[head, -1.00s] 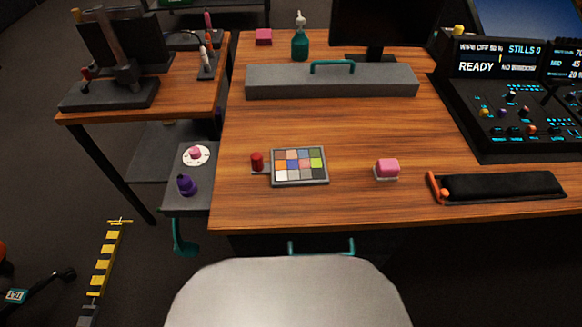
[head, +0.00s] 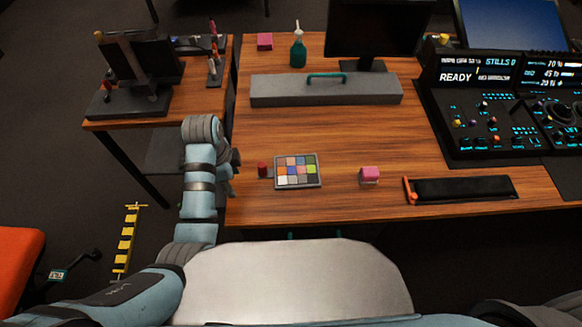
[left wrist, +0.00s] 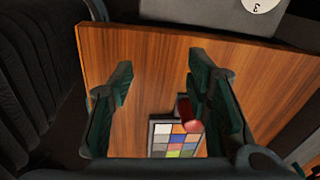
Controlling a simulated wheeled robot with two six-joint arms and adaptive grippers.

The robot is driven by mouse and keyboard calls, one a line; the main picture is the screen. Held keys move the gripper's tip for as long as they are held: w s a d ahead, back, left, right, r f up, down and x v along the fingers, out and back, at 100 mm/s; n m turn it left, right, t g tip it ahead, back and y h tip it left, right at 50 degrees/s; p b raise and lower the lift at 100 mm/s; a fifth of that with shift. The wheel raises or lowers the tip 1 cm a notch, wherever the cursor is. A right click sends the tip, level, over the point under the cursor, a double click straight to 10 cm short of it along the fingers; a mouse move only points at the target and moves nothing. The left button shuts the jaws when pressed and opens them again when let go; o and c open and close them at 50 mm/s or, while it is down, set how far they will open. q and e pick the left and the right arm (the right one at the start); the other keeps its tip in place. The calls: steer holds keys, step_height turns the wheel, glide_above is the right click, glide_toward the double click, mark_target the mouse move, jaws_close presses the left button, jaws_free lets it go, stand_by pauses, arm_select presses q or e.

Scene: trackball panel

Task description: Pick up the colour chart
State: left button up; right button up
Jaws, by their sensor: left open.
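The colour chart (head: 297,171), a grey-framed panel of coloured squares, lies flat on the wooden desk near its front left edge. A red knob-like piece (head: 262,170) is at its left side. My left gripper (head: 234,172) is at the desk's left edge, left of the chart and apart from it, partly hidden by my wrist. In the left wrist view my left gripper (left wrist: 160,77) is open with nothing between its fingers. The chart (left wrist: 173,142) shows there at the lower middle, its bottom cut off, with the red piece (left wrist: 189,113) by the right finger. My right gripper is out of view.
A pink block (head: 369,174) and a black pad (head: 462,189) lie right of the chart on the desk (head: 350,130). A long grey box (head: 325,91) with a teal handle is behind. A control console (head: 500,110) stands at the right. Desk between chart and box is clear.

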mark_target(263, 165)
arm_select(q)
steer(key=w+d+r+m+g, duration=0.1)
steer(key=w+d+r+m, duration=0.5)
steer(key=d+r+m, duration=0.3)
steer(key=shift+m, duration=0.5)
steer(key=f, duration=0.2)
steer(key=f+b, duration=0.1)
steer(key=f, duration=0.1)
steer(key=a+f+b, duration=0.1)
steer(key=f, duration=0.2)
steer(key=shift+w+a, duration=0.1)
steer(key=shift+w, duration=0.15)
steer(key=f+b, duration=0.1)
steer(key=f, duration=0.1)
steer(key=s+f+b, duration=0.1)
steer(key=f, duration=0.2)
steer(key=shift+s+d+f, duration=0.1)
steer(key=shift+d+f, duration=0.05)
steer(key=shift+d, duration=0.05)
steer(key=shift+c, duration=0.5)
jaws_close()
